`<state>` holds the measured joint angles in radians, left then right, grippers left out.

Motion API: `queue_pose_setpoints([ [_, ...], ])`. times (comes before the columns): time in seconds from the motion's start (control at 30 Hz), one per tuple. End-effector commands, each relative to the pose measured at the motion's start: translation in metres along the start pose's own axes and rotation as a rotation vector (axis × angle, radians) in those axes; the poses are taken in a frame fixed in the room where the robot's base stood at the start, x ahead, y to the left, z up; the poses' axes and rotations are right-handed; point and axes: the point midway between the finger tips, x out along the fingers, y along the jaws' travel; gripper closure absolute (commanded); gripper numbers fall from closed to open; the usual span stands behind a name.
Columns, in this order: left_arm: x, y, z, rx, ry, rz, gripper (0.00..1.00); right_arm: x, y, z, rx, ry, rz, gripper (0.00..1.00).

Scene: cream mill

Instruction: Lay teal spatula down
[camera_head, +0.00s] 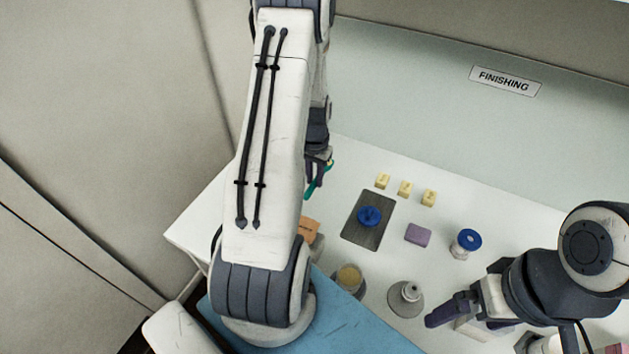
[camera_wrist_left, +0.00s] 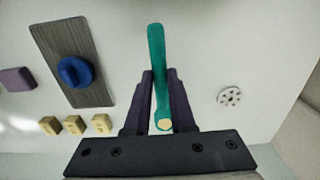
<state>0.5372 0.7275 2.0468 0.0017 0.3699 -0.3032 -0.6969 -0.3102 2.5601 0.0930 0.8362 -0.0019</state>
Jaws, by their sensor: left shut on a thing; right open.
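The teal spatula (camera_wrist_left: 157,60) is held between the fingers of my left gripper (camera_wrist_left: 159,85) in the left wrist view. It points away from the gripper over the white table, and I cannot tell whether it touches the surface. In the head view, a bit of the teal spatula (camera_head: 313,186) shows beside my left gripper (camera_head: 322,168), above the table's left part; my own arm hides much of that area. My right gripper (camera_head: 455,311) is open and empty at the lower right.
A dark grey board (camera_head: 357,233) bears a blue round-topped thing (camera_head: 368,216). Several yellow blocks (camera_head: 404,188), a purple block (camera_head: 418,234), a blue-topped spool (camera_head: 466,243) and a grey cone-shaped thing (camera_head: 406,297) stand nearby. A white perforated disc (camera_wrist_left: 229,96) lies beside the spatula.

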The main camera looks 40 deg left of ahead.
Motion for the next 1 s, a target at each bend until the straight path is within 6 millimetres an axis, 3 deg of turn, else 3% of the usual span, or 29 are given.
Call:
queue_pose_setpoints([
  [0.63,0.050,-0.001,0.000,-0.002,0.001,0.000,1.00,0.038,0.003,0.002,0.005,0.000,0.000,0.00],
  [1.0,0.054,-0.001,0.000,-0.001,0.001,0.000,1.00,0.041,0.003,0.002,0.005,0.000,0.000,0.00],
])
